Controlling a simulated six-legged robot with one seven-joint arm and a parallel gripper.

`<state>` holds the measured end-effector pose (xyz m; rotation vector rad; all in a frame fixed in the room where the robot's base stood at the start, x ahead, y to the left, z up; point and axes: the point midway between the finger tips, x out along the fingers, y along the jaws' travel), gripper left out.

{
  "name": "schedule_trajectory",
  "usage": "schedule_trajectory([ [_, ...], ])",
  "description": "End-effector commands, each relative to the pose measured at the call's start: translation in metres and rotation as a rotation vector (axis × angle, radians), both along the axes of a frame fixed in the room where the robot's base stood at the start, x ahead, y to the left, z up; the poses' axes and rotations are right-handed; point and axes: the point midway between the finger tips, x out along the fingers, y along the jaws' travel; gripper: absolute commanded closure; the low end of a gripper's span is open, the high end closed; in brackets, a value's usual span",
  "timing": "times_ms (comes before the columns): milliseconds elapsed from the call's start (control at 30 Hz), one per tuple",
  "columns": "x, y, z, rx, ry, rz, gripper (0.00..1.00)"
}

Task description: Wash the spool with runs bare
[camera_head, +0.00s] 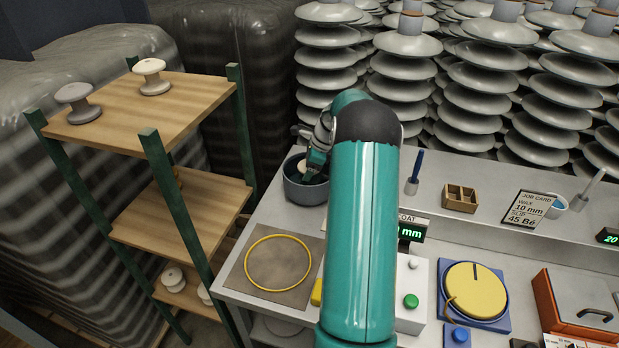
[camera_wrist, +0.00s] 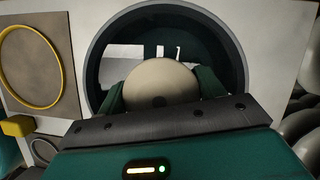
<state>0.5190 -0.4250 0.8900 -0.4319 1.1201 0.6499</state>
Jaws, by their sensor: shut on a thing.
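My gripper (camera_head: 318,163) is over the dark round basin (camera_head: 303,193) at the back left of the bench. It is shut on a pale cream spool (camera_wrist: 160,82), which shows between the two green fingers in the wrist view. The basin's dark rim (camera_wrist: 98,45) surrounds the spool in that view, so the spool is at or inside the basin's mouth. I cannot tell how deep it sits or whether liquid is there. Two other spools stand on the rack's top shelf, one white (camera_head: 150,75) and one grey (camera_head: 79,102).
A yellow ring (camera_head: 278,263) lies on a grey-brown mat in front of the basin. A wooden rack (camera_head: 165,100) stands to the left, with spools on its lower shelf. A yellow-topped turntable (camera_head: 475,288), job card (camera_head: 529,208) and orange box (camera_head: 580,310) are at the right. Insulator stacks fill the back.

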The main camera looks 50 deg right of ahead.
Motion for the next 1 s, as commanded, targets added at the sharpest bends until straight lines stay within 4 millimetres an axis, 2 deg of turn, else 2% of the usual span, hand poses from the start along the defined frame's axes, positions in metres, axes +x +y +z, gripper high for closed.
schedule_trajectory([
  [1000, 0.001, -0.001, 0.065, -0.003, -0.003, -0.001, 0.68],
])
